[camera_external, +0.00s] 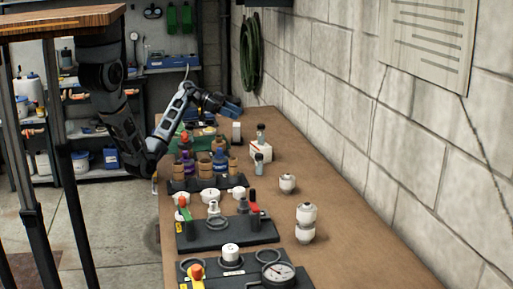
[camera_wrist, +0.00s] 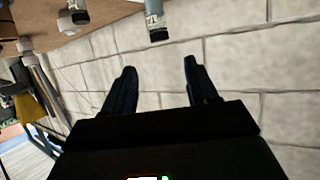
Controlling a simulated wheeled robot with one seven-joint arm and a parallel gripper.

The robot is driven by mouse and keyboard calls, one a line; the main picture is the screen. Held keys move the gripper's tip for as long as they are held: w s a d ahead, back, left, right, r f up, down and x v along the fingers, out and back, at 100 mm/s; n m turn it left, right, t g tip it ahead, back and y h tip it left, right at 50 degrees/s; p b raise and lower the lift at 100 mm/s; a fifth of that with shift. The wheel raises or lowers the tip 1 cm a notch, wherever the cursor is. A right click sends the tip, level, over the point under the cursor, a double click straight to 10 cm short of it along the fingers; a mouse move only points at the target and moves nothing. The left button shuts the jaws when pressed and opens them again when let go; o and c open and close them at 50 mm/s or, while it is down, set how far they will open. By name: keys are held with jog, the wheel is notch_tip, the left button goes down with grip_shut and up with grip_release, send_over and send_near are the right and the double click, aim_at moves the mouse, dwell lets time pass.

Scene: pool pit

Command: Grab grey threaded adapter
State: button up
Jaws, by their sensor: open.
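I cannot tell for certain which piece is the grey threaded adapter. A pale grey-white fitting (camera_external: 287,183) stands on the brown bench in the external view, with a taller similar one (camera_external: 306,222) nearer the camera. My gripper (camera_external: 231,110) is small and far off over the back of the bench, well apart from both fittings. In the wrist view my gripper (camera_wrist: 160,66) is open, with nothing between its two dark fingers and the block wall behind them.
The block wall (camera_external: 340,90) borders the right side. The bench's right strip is mostly clear.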

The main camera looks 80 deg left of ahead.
aim_at(243, 198)
jog(key=shift+d, duration=0.1)
dwell(0.4)
